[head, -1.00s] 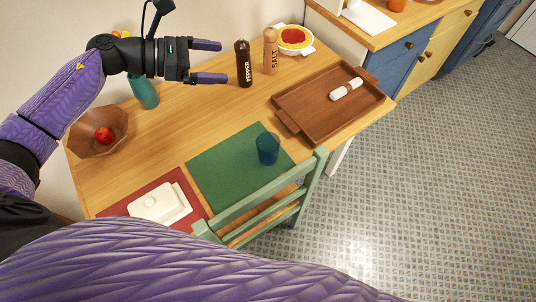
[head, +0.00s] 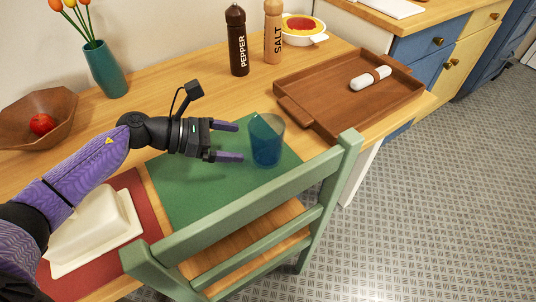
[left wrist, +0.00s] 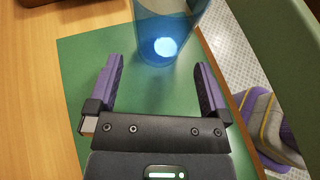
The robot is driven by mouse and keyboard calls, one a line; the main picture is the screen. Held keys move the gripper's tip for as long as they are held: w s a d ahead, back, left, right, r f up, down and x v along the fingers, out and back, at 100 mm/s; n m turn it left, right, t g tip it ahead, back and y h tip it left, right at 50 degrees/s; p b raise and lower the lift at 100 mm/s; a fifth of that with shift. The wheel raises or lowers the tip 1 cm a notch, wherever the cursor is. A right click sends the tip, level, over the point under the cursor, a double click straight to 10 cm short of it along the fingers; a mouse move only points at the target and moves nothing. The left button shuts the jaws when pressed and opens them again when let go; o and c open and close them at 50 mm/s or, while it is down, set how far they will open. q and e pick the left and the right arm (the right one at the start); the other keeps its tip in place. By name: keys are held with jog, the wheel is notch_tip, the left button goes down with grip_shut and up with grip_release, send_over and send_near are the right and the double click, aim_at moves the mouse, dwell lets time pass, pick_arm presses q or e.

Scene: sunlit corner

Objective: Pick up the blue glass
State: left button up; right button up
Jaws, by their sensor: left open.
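The blue glass (head: 266,141) stands upright on the green placemat (head: 190,184), near the table's front edge. My left gripper (head: 235,141) is open and low over the placemat, just left of the glass, with its fingers pointing at it. In the left wrist view the glass (left wrist: 170,30) is just beyond the fingertips and roughly between their lines, and the open fingers (left wrist: 160,75) hold nothing. The glass's upper part is cut off in that view. My right gripper does not show.
A green chair (head: 250,205) stands against the table's front, its back rail close to the glass. A wooden tray (head: 310,122) lies to the right. Pepper (head: 237,45) and salt (head: 272,35) mills stand behind. A white butter dish (head: 95,228) is at front left.

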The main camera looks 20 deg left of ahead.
aim_at(262, 144)
pick_arm(q)
jog(key=b+x, duration=0.1)
jog(key=x, duration=0.5)
jog(key=shift+w+d, duration=0.15)
jog(key=shift+d, duration=0.3)
jog(key=c, duration=1.1)
